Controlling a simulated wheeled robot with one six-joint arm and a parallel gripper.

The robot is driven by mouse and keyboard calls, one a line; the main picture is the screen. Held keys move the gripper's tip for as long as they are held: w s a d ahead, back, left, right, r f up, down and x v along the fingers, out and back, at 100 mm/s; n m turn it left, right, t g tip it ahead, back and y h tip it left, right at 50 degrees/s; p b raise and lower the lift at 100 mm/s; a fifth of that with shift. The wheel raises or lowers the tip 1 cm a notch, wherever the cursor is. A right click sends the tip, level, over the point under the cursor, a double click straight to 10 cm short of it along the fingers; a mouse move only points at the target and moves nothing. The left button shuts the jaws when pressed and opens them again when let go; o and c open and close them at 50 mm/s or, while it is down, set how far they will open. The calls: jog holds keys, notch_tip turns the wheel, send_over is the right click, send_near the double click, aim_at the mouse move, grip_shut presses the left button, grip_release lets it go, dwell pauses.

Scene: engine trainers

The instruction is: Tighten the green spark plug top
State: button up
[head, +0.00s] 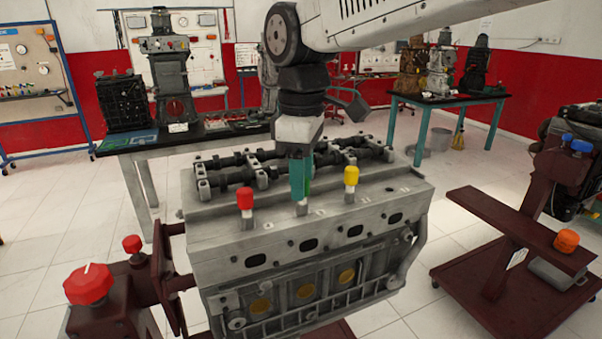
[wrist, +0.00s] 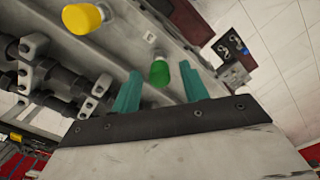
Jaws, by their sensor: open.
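The green spark plug top (wrist: 159,73) shows in the wrist view between the two teal fingers of my gripper (wrist: 163,88). The fingers are apart, with a gap on each side of the green top. In the head view my gripper (head: 301,178) points down over the engine block (head: 300,232), and its fingers mostly hide the green top there. The pale base of that plug (head: 301,208) shows just below the fingers. The yellow spark plug top (head: 351,176) stands to the right and the red one (head: 245,199) to the left.
Black camshafts (head: 240,172) with pale brackets run along the block behind the plugs. The yellow top (wrist: 82,18) is close by in the wrist view. A dark red stand (head: 525,235) is at the right. A large red knob (head: 88,284) is at front left.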

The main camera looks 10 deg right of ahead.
grip_shut()
jog(key=m, duration=0.3)
jog(key=shift+m, duration=0.4)
jog(key=m, duration=0.4)
jog(key=shift+m, duration=0.3)
jog(key=m, duration=1.3)
jog(key=shift+m, duration=0.3)
